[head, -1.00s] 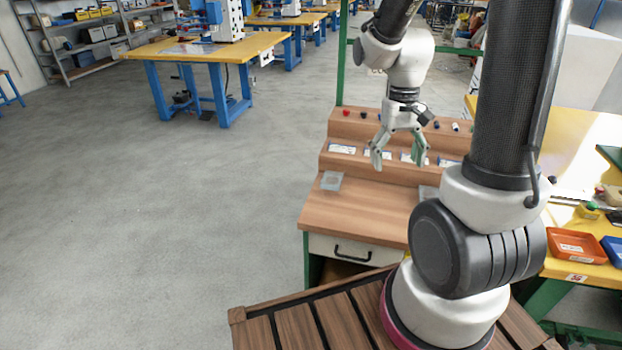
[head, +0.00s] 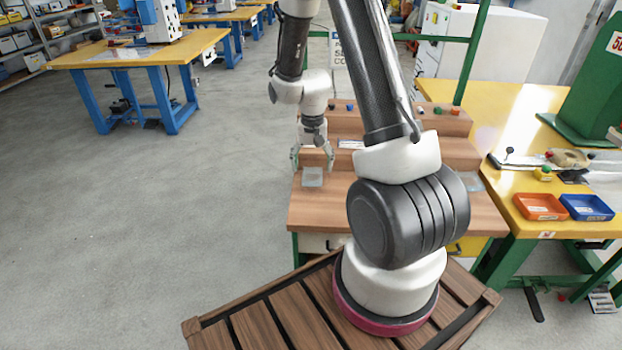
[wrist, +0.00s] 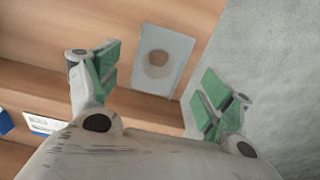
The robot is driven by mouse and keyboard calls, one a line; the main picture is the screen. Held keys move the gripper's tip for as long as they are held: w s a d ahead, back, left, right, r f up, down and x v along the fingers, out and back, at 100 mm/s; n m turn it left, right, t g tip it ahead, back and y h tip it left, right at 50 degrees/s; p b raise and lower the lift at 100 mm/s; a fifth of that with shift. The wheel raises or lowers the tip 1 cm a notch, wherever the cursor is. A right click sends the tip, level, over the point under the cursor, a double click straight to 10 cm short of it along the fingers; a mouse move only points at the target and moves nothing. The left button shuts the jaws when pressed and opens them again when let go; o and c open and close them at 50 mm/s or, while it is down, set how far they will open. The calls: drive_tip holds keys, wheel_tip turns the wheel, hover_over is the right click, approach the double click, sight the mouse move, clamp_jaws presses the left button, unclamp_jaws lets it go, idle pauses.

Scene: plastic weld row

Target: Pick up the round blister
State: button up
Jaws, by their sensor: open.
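The round blister (wrist: 157,61) is a clear square sheet with a round, brownish-looking centre in the wrist view. It lies flat on the wooden bench top near its edge. In the head view it is the pale square (head: 312,177) at the left of the bench. My gripper (head: 312,166) is open and empty, pointing down above and just behind the blister. In the wrist view the green-padded fingers (wrist: 157,88) stand wide apart, with the blister between and a little beyond them.
The wooden bench (head: 330,210) has stepped shelves behind with small coloured parts and labels. Another clear square (head: 469,182) lies at its right. A yellow table at right carries an orange tray (head: 540,206) and a blue tray (head: 587,207). The floor at left is clear.

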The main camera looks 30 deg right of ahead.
sight(313, 175)
wheel_tip(313, 175, down, 5)
drive_tip(key=shift+d+r, duration=0.1)
drive_tip(key=shift+c, duration=0.2)
drive_tip(key=c, duration=0.8)
